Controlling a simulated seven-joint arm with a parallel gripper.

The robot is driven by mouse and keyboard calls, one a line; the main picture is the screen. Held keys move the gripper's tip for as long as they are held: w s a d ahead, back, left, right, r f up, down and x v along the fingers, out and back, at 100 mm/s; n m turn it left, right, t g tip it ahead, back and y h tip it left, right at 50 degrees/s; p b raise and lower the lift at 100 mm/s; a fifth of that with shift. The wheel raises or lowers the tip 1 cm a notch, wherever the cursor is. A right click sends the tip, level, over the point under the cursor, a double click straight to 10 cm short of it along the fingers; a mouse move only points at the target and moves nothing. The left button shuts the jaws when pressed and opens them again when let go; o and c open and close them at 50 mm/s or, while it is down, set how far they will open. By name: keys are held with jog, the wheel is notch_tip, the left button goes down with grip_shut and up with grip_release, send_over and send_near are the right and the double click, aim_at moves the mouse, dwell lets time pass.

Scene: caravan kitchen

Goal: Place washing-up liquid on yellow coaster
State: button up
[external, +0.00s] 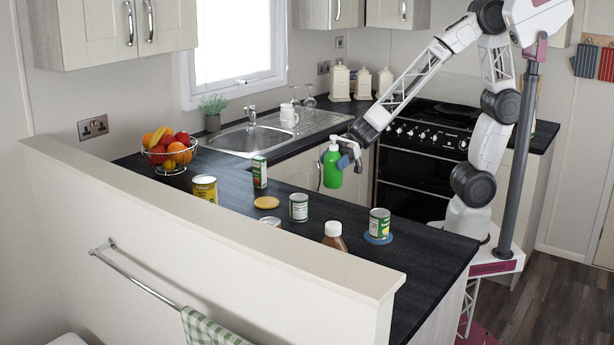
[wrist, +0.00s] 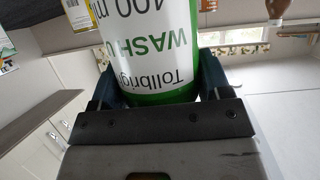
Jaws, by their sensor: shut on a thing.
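The washing-up liquid is a green bottle (external: 332,168) with a white pump top. My gripper (external: 350,158) is shut on it and holds it upright in the air, near the inner edge of the dark worktop. In the wrist view the bottle's white and green label (wrist: 150,60) fills the space between the two fingers (wrist: 152,88). The yellow coaster (external: 266,202) lies flat and bare on the worktop, to the left of and lower in the picture than the bottle.
Around the coaster stand a green carton (external: 260,172), a yellow tin (external: 205,188) and a green-labelled tin (external: 299,207). Another tin (external: 380,223) stands on a blue coaster (external: 378,239). A brown bottle (external: 334,236) is near the ledge. A fruit bowl (external: 168,158) is further left.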

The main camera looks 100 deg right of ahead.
jog(key=w+d, duration=0.5)
jog(key=w, duration=0.4)
jog(key=shift+w+d+f, duration=0.15)
jog(key=shift+d+f, duration=0.2)
jog(key=shift+f, duration=0.05)
jog(key=w+f, duration=0.1)
jog(key=w, duration=1.5)
jog(key=shift+f, duration=0.25)
jog(key=shift+a, duration=0.1)
jog(key=shift+f, duration=1.75)
jog(key=shift+f, duration=0.15)
jog(key=o, duration=1.2)
